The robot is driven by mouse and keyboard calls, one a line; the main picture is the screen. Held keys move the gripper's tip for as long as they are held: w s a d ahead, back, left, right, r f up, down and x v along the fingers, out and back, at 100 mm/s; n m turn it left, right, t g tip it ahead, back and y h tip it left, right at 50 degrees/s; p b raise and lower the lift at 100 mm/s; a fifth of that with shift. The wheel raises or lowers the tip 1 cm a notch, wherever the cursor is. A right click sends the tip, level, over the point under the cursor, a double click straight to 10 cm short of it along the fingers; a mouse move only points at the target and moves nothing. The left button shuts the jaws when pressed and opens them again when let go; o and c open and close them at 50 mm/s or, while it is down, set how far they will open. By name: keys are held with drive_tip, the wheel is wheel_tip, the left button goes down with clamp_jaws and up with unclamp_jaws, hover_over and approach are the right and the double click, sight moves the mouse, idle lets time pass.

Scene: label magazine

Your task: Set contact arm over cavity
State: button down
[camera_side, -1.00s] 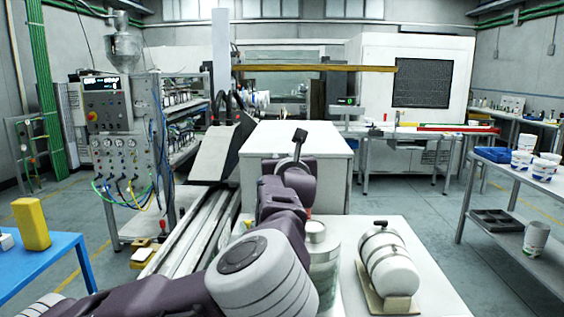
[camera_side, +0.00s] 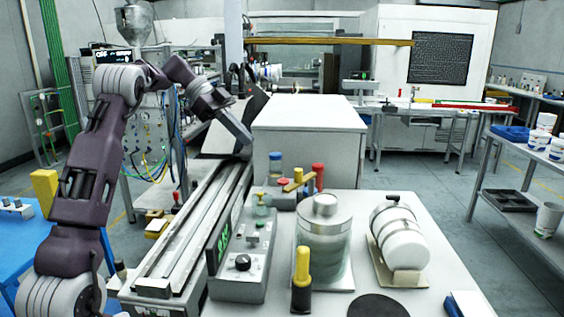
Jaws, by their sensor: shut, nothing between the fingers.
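My gripper (camera_side: 246,136) is at the end of my bent arm, left of the white cabinet and above the long rail. It is shut and empty; its fingertips are small in this view. It is close to a slanted white and black unit (camera_side: 217,140), and I cannot tell whether they touch. A small tan bar (camera_side: 298,183) sits at an angle among red-capped posts in front of the cabinet; it may be the contact arm, but I cannot be sure. I cannot make out a cavity.
On the bench are a control box (camera_side: 240,264) with a green display, a lidded jar (camera_side: 324,240), a white tank (camera_side: 400,235) on a cradle, a yellow-handled tool (camera_side: 302,275) and a black disc (camera_side: 378,306). A metal rail (camera_side: 185,245) runs along the left.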

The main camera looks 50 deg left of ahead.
sight(301, 176)
drive_tip(key=w+d+r+x, duration=0.1)
drive_tip(key=r+x, duration=0.1)
drive_tip(key=x, duration=0.9)
drive_tip(key=shift+d, duration=0.35)
drive_tip(key=shift+f, duration=0.15)
drive_tip(key=shift+s+d+n+t+y, duration=0.1)
drive_tip(key=shift+d+n+t+y, duration=0.35)
drive_tip(key=shift+n, duration=0.45)
drive_tip(key=shift+t, duration=0.25)
